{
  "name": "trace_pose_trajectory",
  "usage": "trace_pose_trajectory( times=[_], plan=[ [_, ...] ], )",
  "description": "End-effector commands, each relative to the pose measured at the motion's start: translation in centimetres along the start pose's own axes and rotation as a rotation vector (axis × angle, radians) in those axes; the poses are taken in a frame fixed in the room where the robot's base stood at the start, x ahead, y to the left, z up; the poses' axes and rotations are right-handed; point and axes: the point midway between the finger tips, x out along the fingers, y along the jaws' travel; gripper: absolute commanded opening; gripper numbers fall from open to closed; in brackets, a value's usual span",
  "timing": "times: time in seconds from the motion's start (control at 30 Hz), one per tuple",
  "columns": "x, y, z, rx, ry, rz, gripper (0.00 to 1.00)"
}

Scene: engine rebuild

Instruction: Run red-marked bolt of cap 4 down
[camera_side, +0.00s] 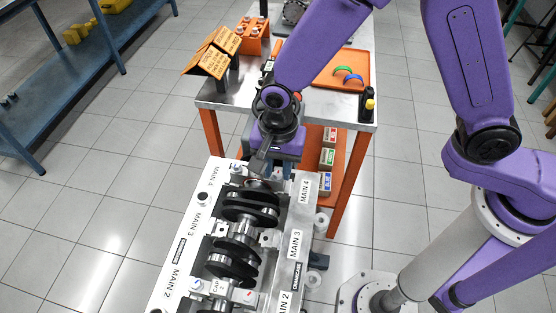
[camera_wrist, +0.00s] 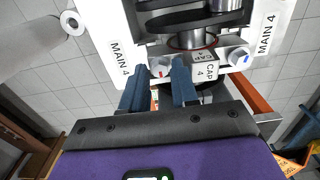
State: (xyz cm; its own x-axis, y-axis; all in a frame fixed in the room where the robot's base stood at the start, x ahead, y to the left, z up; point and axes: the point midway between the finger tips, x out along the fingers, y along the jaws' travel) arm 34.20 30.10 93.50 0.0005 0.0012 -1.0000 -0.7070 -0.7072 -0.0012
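Cap 4 (camera_wrist: 205,71) sits across the crankshaft at the MAIN 4 end of the engine block, with its label facing the wrist camera. The red-marked bolt (camera_wrist: 159,67) stands at its left end in the wrist view, its red mark toward me. My gripper (camera_wrist: 162,68) has its two blue fingers on either side of this bolt head, with little or no gap visible. In the side view my gripper (camera_side: 259,160) points down at the far end of the block, and its fingertips and the bolt are hard to make out. The blue-marked bolt (camera_wrist: 238,56) stands at the cap's other end.
The engine block (camera_side: 299,210) holds the black crankshaft (camera_side: 245,213), with other caps toward the near end. Behind stands a metal cart (camera_side: 215,97) with an orange tray (camera_side: 335,78), an orange bolt holder (camera_side: 252,40) and boxes on its lower shelf. The floor around is clear.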

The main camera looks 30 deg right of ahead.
Motion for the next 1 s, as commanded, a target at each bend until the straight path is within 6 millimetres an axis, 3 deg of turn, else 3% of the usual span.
trace_pose_trajectory(
  times=[0.27, 0.8, 1.0],
  plan=[
    [-2.4, -0.1, 0.0, 0.0, 0.0, -0.005, 0.29],
    [-13.4, -0.1, 0.0, 0.0, 0.0, -0.007, 0.29],
    [-16.2, -0.1, 0.0, 0.0, 0.0, -0.003, 0.29]
  ],
)
